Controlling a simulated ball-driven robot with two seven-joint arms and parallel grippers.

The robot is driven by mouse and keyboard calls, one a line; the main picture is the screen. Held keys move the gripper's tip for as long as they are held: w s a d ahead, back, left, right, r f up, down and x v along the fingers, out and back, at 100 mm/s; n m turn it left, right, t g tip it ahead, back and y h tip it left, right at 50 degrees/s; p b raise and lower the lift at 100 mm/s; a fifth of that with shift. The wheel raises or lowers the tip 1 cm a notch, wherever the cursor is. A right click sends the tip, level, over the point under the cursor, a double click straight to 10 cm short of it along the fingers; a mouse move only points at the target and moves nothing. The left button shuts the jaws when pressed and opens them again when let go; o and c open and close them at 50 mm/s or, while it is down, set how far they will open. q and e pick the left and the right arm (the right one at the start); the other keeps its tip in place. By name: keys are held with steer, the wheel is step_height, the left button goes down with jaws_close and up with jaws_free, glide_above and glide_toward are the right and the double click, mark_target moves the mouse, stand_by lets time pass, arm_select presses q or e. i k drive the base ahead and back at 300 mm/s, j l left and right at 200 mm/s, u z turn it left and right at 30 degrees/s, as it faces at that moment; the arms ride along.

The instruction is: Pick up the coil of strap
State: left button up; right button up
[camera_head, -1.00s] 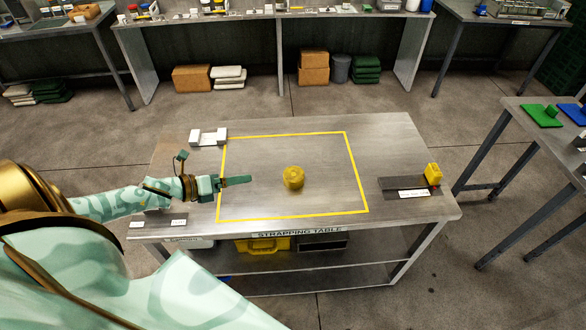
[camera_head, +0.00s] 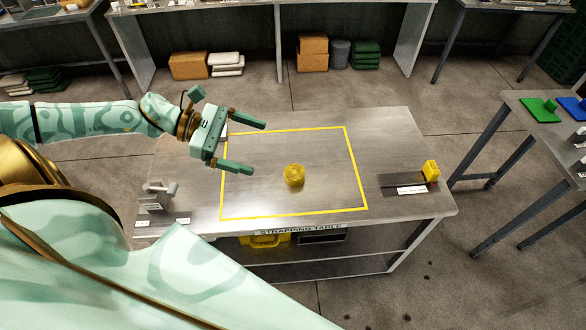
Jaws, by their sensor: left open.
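The coil of strap (camera_head: 294,175) is a small yellow, rounded roll. It sits on the strapping table (camera_head: 395,135), inside the yellow outlined rectangle, right of and below its middle. My left gripper (camera_head: 258,146) is open and empty, with its two green fingers apart and pointing right. It is raised over the left part of the table, up and to the left of the coil and apart from it. My right gripper is not in view.
A yellow block-like item (camera_head: 431,170) stands on a dark plate at the table's right end. A grey-white device (camera_head: 158,196) stands at the left end. A side table (camera_head: 545,125) with green and blue pieces is at right. The tabletop around the coil is clear.

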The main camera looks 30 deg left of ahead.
mark_target(294, 173)
steer(key=i+j, duration=0.3)
steer(key=j, duration=0.15)
steer(key=i+j, duration=0.35)
